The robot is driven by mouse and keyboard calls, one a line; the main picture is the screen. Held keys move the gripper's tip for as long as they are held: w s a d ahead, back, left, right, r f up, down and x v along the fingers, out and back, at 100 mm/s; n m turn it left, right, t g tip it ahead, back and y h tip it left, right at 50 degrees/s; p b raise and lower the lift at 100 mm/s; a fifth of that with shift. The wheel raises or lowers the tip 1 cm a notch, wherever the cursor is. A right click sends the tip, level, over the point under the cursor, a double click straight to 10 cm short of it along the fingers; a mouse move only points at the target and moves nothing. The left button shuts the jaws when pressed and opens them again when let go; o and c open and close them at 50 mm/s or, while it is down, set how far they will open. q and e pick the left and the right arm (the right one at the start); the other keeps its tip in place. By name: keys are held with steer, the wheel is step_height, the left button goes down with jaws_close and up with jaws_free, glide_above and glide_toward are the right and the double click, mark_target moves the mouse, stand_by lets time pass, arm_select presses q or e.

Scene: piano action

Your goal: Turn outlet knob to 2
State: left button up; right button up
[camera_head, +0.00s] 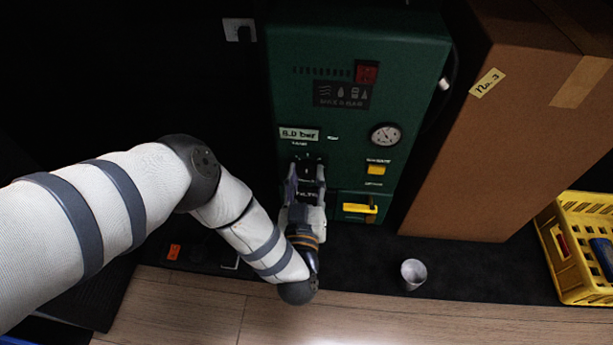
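A dark green machine (340,115) stands upright at the centre. My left gripper (307,173) is at the machine's lower left front, below a label reading "8.0 bar" (299,134). Its two fingers are apart, with a dark part (308,161) between or just behind the fingertips. This may be the outlet knob, but the gripper covers much of it. I cannot tell whether the fingers touch it. The knob's scale and setting are not readable. My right gripper is not in view.
The machine carries a round gauge (385,135), a red switch (367,72), a yellow knob (376,169) and a yellow handle (359,208). A cardboard box (490,150) stands close on the right. A cup (413,272) and a yellow crate (564,262) are on the floor.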

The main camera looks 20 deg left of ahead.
arm_select(q)
steer(key=shift+c, duration=1)
steer(key=shift+n, duration=0.3)
steer(key=n+p, duration=0.1)
steer(key=n, duration=0.1)
steer(key=shift+r+n+p, duration=0.1)
steer(key=shift+n+p, duration=0.3)
steer(key=n+p, duration=0.1)
steer(key=n, duration=0.4)
steer(key=o, duration=1.2)
steer(key=shift+c, duration=0.2)
